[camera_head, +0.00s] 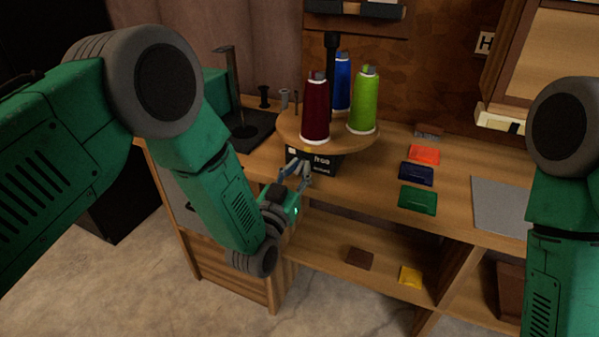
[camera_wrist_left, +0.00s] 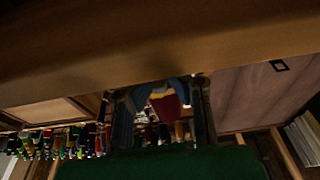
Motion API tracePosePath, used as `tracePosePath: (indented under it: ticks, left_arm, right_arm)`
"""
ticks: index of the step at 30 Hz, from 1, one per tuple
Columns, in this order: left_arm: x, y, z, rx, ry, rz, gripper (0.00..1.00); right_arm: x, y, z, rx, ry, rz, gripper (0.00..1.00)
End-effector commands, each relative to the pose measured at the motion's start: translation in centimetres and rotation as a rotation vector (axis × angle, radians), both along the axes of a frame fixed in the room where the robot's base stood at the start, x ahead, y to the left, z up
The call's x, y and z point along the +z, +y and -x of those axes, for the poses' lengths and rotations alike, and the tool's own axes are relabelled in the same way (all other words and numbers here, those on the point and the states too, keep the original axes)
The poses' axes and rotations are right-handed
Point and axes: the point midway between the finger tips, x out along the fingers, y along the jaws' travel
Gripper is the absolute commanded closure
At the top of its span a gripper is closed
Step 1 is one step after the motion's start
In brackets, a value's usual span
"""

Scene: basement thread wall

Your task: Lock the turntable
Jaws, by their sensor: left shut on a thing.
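The turntable (camera_head: 345,147) is a round wooden disc on the bench, carrying a dark red, a blue and a lime green thread cone around a black post. A small yellow mark shows on its front edge. Below it is a black base (camera_head: 326,161) with the white word "free". My left gripper (camera_head: 298,167) is at the left front of this base, shut on a small part there that its fingers mostly hide. In the left wrist view, a blurred red and yellow shape shows between the fingers (camera_wrist_left: 162,100). My right gripper is out of view; only its arm shows.
Orange, navy and green flat packets (camera_head: 418,197) lie on the bench to the right, with a grey mat (camera_head: 500,206) beyond. A black stand (camera_head: 247,128) is left of the turntable. The lower shelf (camera_head: 335,257) holds brown and yellow pieces.

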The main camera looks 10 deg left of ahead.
Motion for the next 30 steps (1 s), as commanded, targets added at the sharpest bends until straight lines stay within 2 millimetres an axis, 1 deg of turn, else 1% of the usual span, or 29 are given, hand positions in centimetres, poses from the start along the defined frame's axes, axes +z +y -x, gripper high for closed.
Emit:
tracePosePath:
  ticks: [9,10,11,20,23,26,30]
  left_arm:
    - [-0.2,-0.1,0.2,-0.003,0.006,-0.002,1.00]
    - [-0.2,-0.1,0.2,-0.003,0.006,-0.002,0.79]
    - [-0.2,-0.1,0.2,-0.003,0.006,-0.002,0.69]
    - [-0.1,0.0,0.1,-0.001,0.003,0.000,0.69]
    - [-0.3,0.1,0.5,-0.001,0.004,-0.001,0.69]
    - [-0.6,0.5,1.7,-0.002,0.007,-0.002,0.69]
    - [-1.3,1.3,4.4,-0.002,0.009,-0.002,0.69]
  right_arm:
    - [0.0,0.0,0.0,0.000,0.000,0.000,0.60]
    - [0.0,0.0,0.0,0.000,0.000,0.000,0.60]
    - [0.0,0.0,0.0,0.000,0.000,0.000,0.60]
    - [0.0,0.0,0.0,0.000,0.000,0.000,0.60]
    - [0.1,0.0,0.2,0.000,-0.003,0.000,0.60]
    - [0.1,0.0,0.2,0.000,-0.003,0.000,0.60]
    - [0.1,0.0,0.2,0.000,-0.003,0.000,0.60]
